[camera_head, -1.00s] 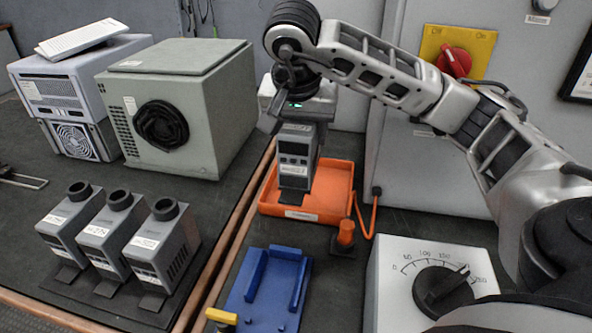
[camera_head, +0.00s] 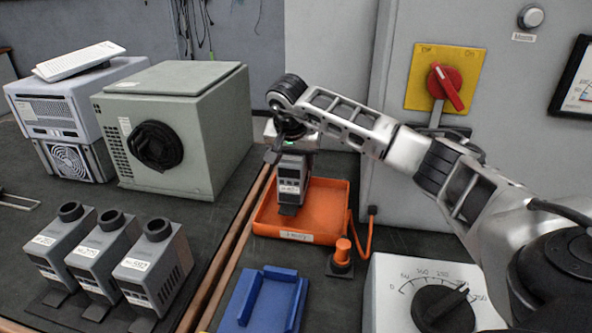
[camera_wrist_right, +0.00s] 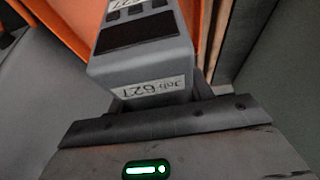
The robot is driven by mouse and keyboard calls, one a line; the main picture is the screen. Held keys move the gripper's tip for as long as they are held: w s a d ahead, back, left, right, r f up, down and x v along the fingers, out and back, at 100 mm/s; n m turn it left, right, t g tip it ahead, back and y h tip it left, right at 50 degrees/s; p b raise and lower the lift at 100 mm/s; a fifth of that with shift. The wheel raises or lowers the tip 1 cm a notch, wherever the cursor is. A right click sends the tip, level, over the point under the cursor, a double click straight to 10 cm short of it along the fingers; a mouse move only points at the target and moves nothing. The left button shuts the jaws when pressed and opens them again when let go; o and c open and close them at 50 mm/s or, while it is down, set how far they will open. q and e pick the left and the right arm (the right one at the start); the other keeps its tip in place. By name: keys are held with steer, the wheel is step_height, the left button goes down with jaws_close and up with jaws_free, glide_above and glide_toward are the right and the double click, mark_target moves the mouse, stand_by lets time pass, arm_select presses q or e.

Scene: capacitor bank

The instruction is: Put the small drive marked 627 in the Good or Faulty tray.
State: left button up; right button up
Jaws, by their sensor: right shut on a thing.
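The small grey drive (camera_head: 291,178) is held upright in my right gripper (camera_head: 290,150). In the right wrist view the drive (camera_wrist_right: 140,62) shows a label reading "Job 627", and the gripper's edge (camera_wrist_right: 165,122) is against it. The drive's lower end is at the orange tray (camera_head: 335,212), within its walls as seen from the head; whether it touches the floor I cannot tell. No other tray marked Good or Faulty is readable. My left gripper is not in view.
Several similar drives (camera_head: 152,268) stand at the left. A blue holder (camera_head: 246,297) is in front of the tray. An orange post (camera_head: 342,252) with a cable stands beside the tray. A white dial box (camera_head: 385,275) is at front right, a large grey box (camera_head: 215,130) at back left.

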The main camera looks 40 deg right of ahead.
mark_target(291, 159)
steer(key=shift+f, duration=1.2)
steer(key=shift+f, duration=0.15)
steer(key=o, duration=1.4)
steer(key=shift+s+f, duration=0.1)
steer(key=shift+r, duration=0.35)
steer(key=p+v, duration=0.1)
steer(key=v, duration=1)
steer(key=shift+s+a+r, duration=0.1)
steer(key=shift+a+r, duration=0.05)
steer(key=shift+r, duration=0.15)
